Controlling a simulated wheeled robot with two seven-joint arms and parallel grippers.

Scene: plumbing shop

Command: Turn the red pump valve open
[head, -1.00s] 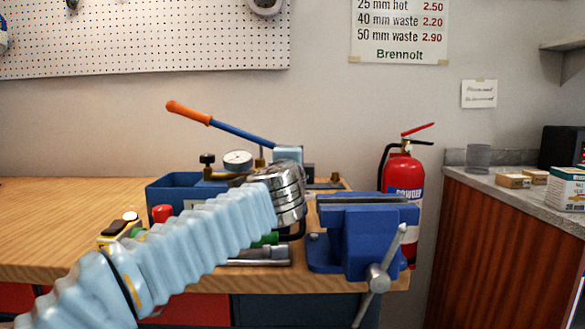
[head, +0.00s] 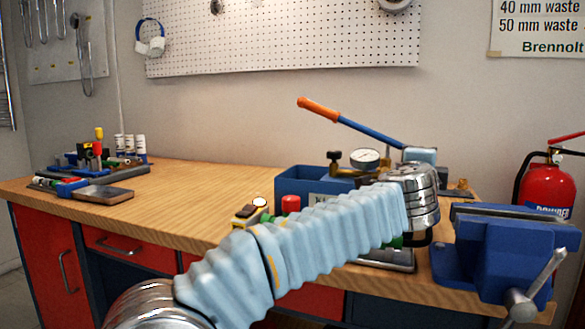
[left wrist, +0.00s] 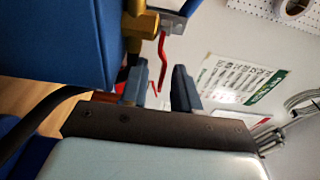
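The pump has a blue tank (head: 300,187) on the bench, a pressure gauge (head: 365,159) and a blue lever with an orange grip (head: 318,109). In the left wrist view the tank (left wrist: 60,40) fills the upper left, beside a brass fitting (left wrist: 140,27). The thin red valve handle (left wrist: 162,60) hangs below the fitting, in line with the gap between my left gripper's fingers (left wrist: 160,82). The fingers are apart, with nothing visibly clamped; contact cannot be told. In the head view my left wrist hides the gripper and valve handle. My right gripper is out of view.
A blue vise (head: 505,250) stands right of my left wrist, with a fire extinguisher (head: 546,187) behind it. A red-topped object (head: 290,204) is near my forearm. Tools and a tray (head: 104,194) lie at the far left. The bench (head: 200,195) between is clear.

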